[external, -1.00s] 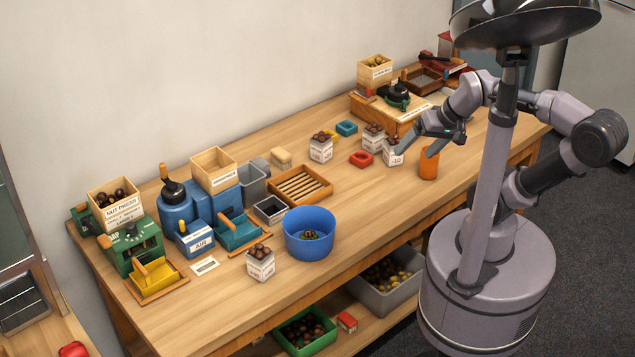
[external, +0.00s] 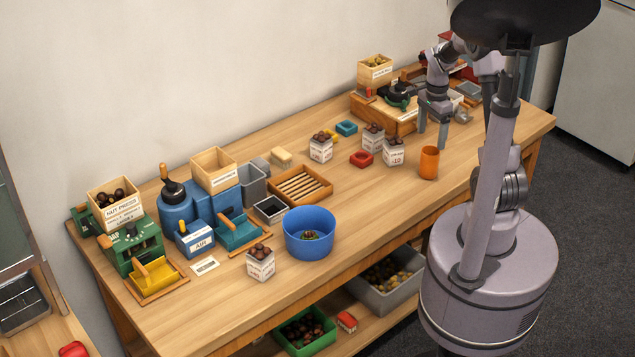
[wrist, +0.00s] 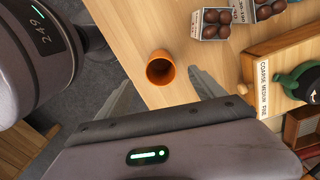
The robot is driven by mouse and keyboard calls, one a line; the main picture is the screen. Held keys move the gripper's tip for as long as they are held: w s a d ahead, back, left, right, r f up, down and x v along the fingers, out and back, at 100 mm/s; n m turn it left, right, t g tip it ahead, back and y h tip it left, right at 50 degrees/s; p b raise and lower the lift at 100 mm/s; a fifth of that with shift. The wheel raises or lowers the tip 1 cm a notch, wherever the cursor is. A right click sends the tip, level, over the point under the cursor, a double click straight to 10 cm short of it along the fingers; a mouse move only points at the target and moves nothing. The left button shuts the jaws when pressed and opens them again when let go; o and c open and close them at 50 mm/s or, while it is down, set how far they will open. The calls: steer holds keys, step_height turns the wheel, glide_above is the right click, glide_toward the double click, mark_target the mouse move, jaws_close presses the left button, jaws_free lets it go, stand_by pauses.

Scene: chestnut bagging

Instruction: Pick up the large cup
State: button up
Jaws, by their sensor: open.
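An orange cup (external: 429,163) stands upright near the front right edge of the workbench; it is the only cup I can make out. In the wrist view the cup (wrist: 160,72) is near the top middle, open end showing, and appears between the finger tips. My gripper (external: 433,137) points down with its two fingers apart, just behind and above the cup in the external view. It is open, with nothing between the fingers, and does not appear to touch the cup.
White boxes of chestnuts (external: 393,152) and a red ring-shaped piece (external: 361,159) stand left of the cup. A wooden unit with a green-handled device (external: 398,97) is behind. A blue tub (external: 310,236) is farther left. The bench around the cup is mostly clear.

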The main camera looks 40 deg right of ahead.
mark_target(430, 160)
step_height(430, 160, down, 5)
steer(key=shift+f+b, duration=0.1)
steer(key=shift+b, duration=0.55)
steer(key=f+b, duration=0.1)
steer(key=f, duration=0.2)
steer(key=f+b, duration=0.1)
steer(key=f, duration=0.1)
steer(key=shift+d+f+b, duration=0.15)
steer(key=shift+d+b, duration=0.15)
steer(key=shift+b, duration=0.05)
steer(key=shift+c, duration=1)
steer(key=c, duration=1.3)
